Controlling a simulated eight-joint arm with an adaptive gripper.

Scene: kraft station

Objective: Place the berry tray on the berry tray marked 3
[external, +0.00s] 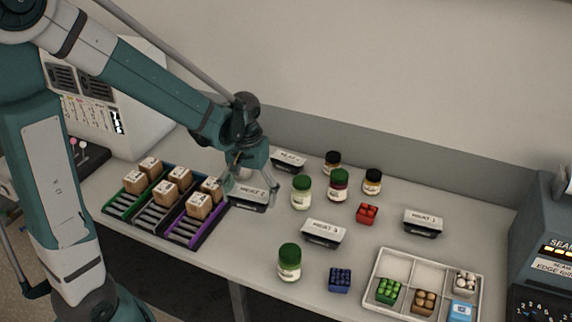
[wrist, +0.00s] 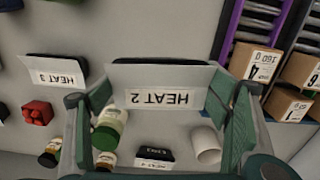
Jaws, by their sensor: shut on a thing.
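My gripper (external: 253,184) is shut on a black tray with a white label marked HEAT 2 (external: 248,198), just right of the purple rack. In the wrist view the HEAT 2 label (wrist: 162,98) shows upside down between my fingers (wrist: 165,115). I cannot tell whether this tray is clear of the table. The tray marked HEAT 3 (external: 323,234) stands to the right and nearer the front; it also shows at left in the wrist view (wrist: 57,74). Nothing lies on it. The tray marked HEAT 1 (external: 423,222) stands farther right. These trays look empty of berries.
Several jars (external: 339,185) stand between the trays. A red berry block (external: 367,214) and a blue one (external: 340,280) lie nearby. A white divided tray (external: 398,267) is at front right. Racks with boxes (external: 186,232) are left. A white cup (wrist: 206,145) stands near my fingers.

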